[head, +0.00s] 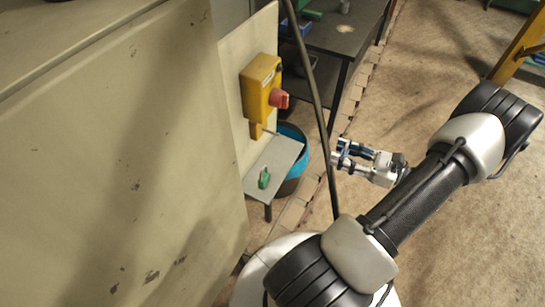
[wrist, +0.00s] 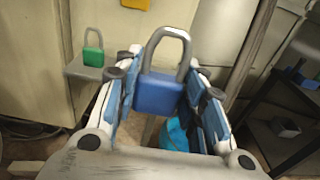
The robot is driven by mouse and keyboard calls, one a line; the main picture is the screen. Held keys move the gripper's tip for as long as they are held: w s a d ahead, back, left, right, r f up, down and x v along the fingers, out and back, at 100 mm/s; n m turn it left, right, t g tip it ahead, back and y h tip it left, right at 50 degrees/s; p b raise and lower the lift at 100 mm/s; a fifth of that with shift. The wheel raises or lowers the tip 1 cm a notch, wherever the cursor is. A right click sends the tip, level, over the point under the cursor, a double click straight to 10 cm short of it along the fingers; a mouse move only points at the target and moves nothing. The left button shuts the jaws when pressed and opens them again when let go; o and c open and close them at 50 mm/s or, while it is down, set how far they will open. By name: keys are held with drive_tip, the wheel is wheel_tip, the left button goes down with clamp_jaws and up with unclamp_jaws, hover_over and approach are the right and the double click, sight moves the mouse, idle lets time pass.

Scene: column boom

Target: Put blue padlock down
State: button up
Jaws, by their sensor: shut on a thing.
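In the wrist view, a blue padlock (wrist: 158,95) with a grey shackle stands upright between the fingers of my gripper (wrist: 162,88), which is shut on it. In the head view my gripper (head: 347,158) is in the air, right of a small grey shelf (head: 284,156) and apart from it; the padlock is hard to tell from the blue finger pads there. A green padlock (head: 264,179) stands on the shelf, near its front end. It also shows at the upper left in the wrist view (wrist: 93,56), on the shelf (wrist: 80,70).
A yellow switch box (head: 261,84) with a red knob (head: 279,98) is on the panel above the shelf. A blue bucket (head: 296,137) stands behind the shelf. A dark pole (head: 313,85) rises between gripper and shelf in the head view. A dark table (head: 335,38) stands behind.

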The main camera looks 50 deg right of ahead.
drive_tip(key=b, duration=0.2)
hover_over(284, 153)
wheel_tip(284, 153, down, 3)
drive_tip(key=shift+s+r+b, duration=0.1)
drive_tip(key=shift+r+b, duration=0.1)
drive_tip(key=shift+b, duration=0.4)
drive_tip(key=shift+f+b, duration=0.9)
drive_tip(key=shift+f, duration=1.3)
drive_tip(key=shift+f, duration=0.25)
drive_tip(key=o, duration=1.1)
drive_tip(key=shift+r, duration=0.1)
